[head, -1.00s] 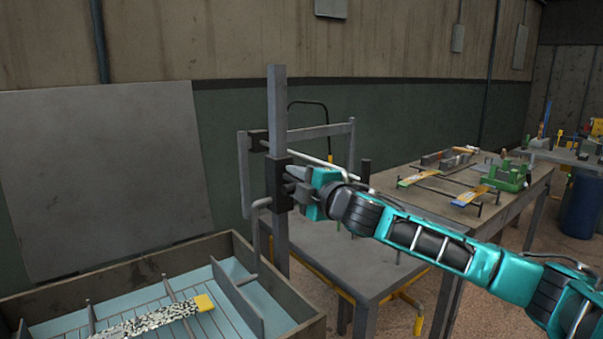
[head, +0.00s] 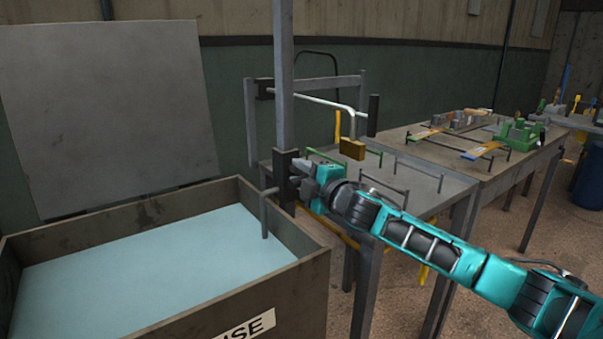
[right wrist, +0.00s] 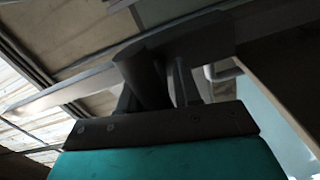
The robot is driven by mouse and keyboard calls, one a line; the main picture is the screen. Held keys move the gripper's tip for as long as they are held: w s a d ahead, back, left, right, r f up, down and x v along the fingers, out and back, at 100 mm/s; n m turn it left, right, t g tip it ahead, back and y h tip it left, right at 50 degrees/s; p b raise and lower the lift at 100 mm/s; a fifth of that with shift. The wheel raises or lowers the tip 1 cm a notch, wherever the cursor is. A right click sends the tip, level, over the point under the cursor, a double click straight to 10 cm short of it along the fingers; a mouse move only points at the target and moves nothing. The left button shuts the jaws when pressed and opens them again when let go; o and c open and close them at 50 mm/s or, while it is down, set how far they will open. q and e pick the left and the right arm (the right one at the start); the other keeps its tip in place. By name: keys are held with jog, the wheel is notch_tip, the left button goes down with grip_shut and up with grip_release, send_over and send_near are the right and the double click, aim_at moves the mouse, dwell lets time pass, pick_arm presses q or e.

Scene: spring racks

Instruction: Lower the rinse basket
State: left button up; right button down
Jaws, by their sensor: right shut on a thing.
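The rinse tank (head: 130,228) is an open box with pale blue water and a label whose visible letters end in "NSE". A dark sliding block (head: 286,178) sits low on the upright grey post (head: 284,75), near the tank's rim height. A bent rod (head: 265,212) runs from the block down over the water. The basket itself does not show; only the plain water surface is visible. My right gripper (head: 306,180) is shut on the block's handle, which is partly hidden by the fingers. My left gripper is not in view.
A grey table (head: 415,185) stands right of the post, with low wire rails and a hanging brass-coloured block (head: 352,149) on a white bent rod above it. A workbench (head: 455,147) with green and yellow fixtures lies farther right. A grey panel (head: 105,110) stands behind the tank.

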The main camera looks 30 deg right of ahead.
jog(key=shift+a+f, duration=0.1)
jog(key=shift+f, duration=0.4)
jog(key=c, duration=1.1)
grip_release()
jog(key=shift+o, duration=1.1)
jog(key=shift+r, duration=0.1)
jog(key=shift+r, duration=0.1)
jog(key=shift+s, duration=0.1)
jog(key=s+d, duration=0.1)
jog(key=s, duration=1.1)
jog(key=shift+s+b, duration=0.35)
jog(key=shift+d, duration=0.1)
